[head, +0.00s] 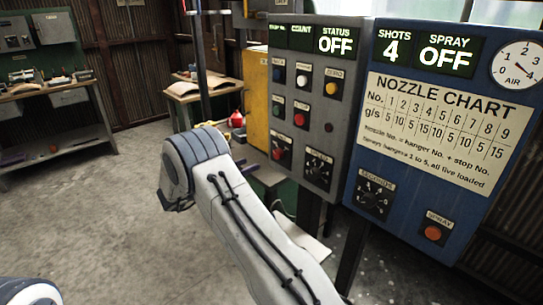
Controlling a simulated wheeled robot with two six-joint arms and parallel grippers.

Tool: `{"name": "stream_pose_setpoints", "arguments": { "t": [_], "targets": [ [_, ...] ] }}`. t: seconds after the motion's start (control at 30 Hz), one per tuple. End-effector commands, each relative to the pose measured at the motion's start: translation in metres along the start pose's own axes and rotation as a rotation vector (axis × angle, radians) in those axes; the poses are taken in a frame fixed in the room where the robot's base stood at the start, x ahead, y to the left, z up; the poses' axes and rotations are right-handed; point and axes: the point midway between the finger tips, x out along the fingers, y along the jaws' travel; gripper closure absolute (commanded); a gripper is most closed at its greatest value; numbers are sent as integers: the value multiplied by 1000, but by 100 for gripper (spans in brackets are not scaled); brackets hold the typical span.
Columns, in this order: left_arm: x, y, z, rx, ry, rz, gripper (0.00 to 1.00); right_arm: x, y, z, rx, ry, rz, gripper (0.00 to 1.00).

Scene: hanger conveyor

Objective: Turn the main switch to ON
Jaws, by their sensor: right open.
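The grey control panel (318,105) stands right of centre, and its STATUS display (336,44) reads OFF. A red rotary switch (280,154) sits at its lower left; its small label is too blurred to read for certain, so I cannot confirm it is the main switch. A black dial (318,167) is beside it. My right arm rises from the bottom and bends left, in front of and below the panel. My right gripper (178,206) is at its far end, largely hidden by the wrist, apart from the panel. My left gripper is out of view.
A blue panel (355,208) adjoins on the right, with a SPRAY display (446,54) reading OFF, a nozzle chart (437,130), a seconds dial (374,198) and an orange spray button (432,233). A workbench (60,147) stands far left. The concrete floor between is clear.

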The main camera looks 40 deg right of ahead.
Motion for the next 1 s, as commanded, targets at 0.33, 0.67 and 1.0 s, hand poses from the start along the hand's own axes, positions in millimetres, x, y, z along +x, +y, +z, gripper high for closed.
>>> {"name": "stream_pose_setpoints", "arguments": {
  "t": [0.33, 0.67, 1.0],
  "targets": [
    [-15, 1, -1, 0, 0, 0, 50, 51, 7, -1, -8, 3, 31, 26],
    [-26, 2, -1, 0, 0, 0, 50, 99, 7, 0, -7, 4, 26, 26],
    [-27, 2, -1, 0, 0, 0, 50, 106, 6, 1, -7, 4, 24, 26]
  ]
}}
